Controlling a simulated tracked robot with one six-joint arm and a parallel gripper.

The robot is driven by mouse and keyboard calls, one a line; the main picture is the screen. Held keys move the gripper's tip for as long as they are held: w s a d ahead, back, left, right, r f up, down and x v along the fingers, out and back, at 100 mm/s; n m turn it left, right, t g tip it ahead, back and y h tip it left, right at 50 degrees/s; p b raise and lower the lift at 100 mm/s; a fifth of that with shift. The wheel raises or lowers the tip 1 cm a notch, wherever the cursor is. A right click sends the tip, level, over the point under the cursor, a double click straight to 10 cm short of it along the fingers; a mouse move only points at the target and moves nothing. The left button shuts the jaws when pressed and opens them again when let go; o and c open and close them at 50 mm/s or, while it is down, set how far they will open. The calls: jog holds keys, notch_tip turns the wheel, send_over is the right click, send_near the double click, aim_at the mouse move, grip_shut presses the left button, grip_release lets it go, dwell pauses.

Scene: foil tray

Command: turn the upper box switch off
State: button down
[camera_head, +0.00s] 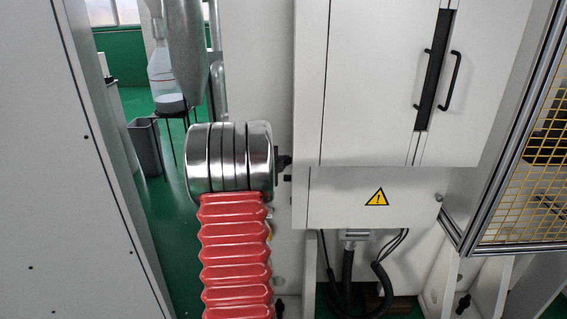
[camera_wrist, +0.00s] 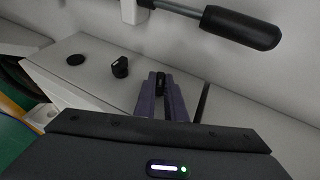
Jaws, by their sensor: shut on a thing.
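In the wrist view, my gripper (camera_wrist: 160,90) has its two purple fingers closed on a small black box switch (camera_wrist: 160,77) on the pale panel. The fingers sit on either side of it and hide most of it, so its turn position is hard to read. A second black switch (camera_wrist: 120,67) with a raised knob stands to the left, apart from the fingers. In the head view, small dark parts (camera_head: 287,178) show at the left edge of the white cabinet, too small to tell apart.
A lever with a black handle (camera_wrist: 240,27) juts out above the panel, to the right of my gripper. A flat black round piece (camera_wrist: 75,60) lies at the panel's left. The white cabinet (camera_head: 380,80) has black door handles, and a yellow mesh guard (camera_head: 535,180) stands at right.

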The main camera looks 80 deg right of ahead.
jog(key=shift+d+n+y, duration=0.15)
jog(key=shift+n+y, duration=0.55)
jog(key=shift+y, duration=2)
jog(key=shift+d+r+g+y, duration=0.1)
jog(key=shift+g+y, duration=0.2)
jog(key=shift+y, duration=0.4)
jog(key=shift+d+r+n+y, duration=0.15)
jog(key=shift+n+y, duration=0.25)
jog(key=shift+y, duration=0.6)
jog(key=shift+d+g+y, duration=0.1)
jog(key=shift+g+y, duration=0.2)
jog(key=shift+y, duration=0.5)
jog(key=c, duration=2.2)
grip_release()
jog(key=o, duration=0.4)
jog(key=shift+r, duration=0.15)
jog(key=shift+w+r, duration=0.1)
jog(key=shift+r, duration=0.05)
